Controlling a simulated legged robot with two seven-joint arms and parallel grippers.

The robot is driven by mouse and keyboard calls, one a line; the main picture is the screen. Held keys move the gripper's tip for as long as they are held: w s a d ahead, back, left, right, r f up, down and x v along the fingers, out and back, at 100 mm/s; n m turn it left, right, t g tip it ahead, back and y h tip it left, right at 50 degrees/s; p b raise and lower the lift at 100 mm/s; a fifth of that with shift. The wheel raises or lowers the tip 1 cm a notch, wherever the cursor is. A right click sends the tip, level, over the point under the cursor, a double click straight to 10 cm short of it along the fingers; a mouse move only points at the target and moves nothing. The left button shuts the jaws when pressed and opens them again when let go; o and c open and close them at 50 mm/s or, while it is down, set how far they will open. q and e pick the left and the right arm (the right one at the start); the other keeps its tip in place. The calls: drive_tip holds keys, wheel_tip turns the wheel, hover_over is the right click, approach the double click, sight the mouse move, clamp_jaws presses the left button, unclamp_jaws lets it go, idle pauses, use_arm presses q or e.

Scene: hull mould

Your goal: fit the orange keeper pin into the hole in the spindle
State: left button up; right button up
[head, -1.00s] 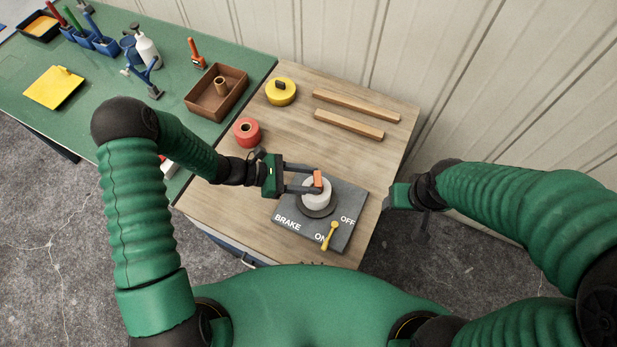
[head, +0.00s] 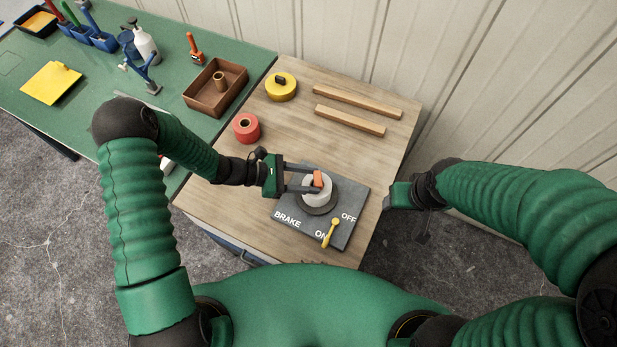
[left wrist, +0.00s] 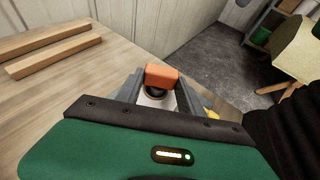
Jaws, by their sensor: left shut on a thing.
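The orange keeper pin (head: 319,179) is between the fingertips of my left gripper (head: 316,184), which is shut on it. Its block-like orange head also shows in the left wrist view (left wrist: 161,76). The pale grey spindle (head: 314,198) stands on a dark round collar on the grey brake plate (head: 353,205). The pin is over the spindle's top, and a dark round shape shows just below its head in the wrist view. The pin's shank and the hole are not clearly visible, so I cannot tell whether it is inserted. My right gripper (head: 398,196) is off the table's right edge; its fingers are unclear.
A yellow brake lever (head: 331,232) sits on the plate near ON. A red roll (head: 246,128), a yellow round object (head: 281,87) and two wooden strips (head: 350,120) lie farther back. A brown tray (head: 216,88) is on the green bench. The wood between is clear.

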use_arm(q)
drive_tip(key=shift+f, duration=0.2)
drive_tip(key=o, duration=1.4)
drive_tip(key=b+v, duration=0.3)
drive_tip(key=v, duration=1.4)
drive_tip(key=shift+f, duration=0.15)
